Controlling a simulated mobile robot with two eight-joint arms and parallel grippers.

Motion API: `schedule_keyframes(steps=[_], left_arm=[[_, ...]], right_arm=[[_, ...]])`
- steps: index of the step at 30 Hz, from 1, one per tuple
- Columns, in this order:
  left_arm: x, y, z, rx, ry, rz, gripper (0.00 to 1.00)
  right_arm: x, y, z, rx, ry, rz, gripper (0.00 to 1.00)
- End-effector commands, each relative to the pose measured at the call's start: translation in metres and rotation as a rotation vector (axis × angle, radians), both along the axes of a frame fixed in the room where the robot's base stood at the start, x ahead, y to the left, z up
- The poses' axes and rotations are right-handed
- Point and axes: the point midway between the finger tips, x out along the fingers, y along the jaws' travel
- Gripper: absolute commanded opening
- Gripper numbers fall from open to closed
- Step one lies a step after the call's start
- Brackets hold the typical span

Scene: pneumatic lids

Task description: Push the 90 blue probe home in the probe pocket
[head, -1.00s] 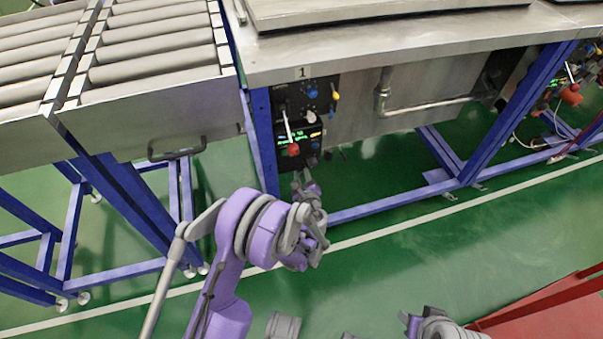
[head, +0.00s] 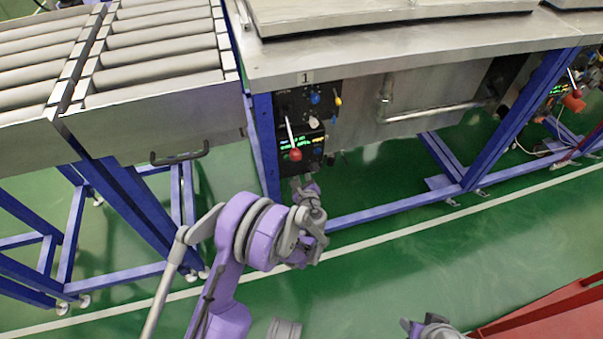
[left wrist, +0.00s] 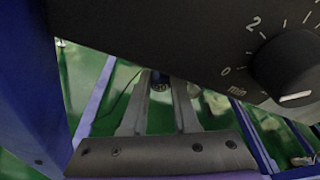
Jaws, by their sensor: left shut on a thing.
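The blue probe shows as a small dark blue piece (left wrist: 160,80) between my left gripper's fingers in the left wrist view; most of it is hidden. My left gripper (left wrist: 158,98) is shut on it. In the head view my left gripper (head: 303,183) is just below the control panel (head: 300,118) marked 1, and the probe cannot be made out there. I cannot make out the probe pocket in either view. My right gripper (head: 430,328) is partly in view at the bottom edge of the head view; its opening cannot be told.
The panel's dial (left wrist: 290,68) and lower edge are close above my left fingers in the wrist view. A red-knobbed lever (head: 294,154) sticks out from the panel. A blue frame leg (head: 265,145) stands left of it. A roller conveyor (head: 150,60) is farther left.

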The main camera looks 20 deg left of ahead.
Motion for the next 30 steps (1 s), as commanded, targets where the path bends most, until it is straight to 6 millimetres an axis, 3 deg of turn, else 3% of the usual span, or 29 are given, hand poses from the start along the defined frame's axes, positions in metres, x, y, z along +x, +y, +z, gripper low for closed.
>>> schedule_keyframes(steps=[4,5,10,20,30], left_arm=[[0.003,0.002,0.0,0.0,0.0,0.0,0.0],[0.002,0.002,0.0,0.0,0.0,0.0,0.34],[0.002,0.002,0.0,0.0,0.0,0.0,0.63],[0.001,0.001,0.001,0.0,0.0,0.0,0.63],[-0.022,-0.011,0.006,0.0,-0.001,-0.001,0.63]], right_arm=[[0.0,0.0,0.0,0.0,0.0,0.0,0.48],[0.0,0.0,0.0,0.0,0.0,0.0,0.48],[0.0,0.0,0.0,0.0,0.0,0.0,0.48],[0.0,0.0,0.0,0.0,0.0,0.0,0.48],[0.0,0.0,0.002,0.0,0.001,0.0,0.48]])
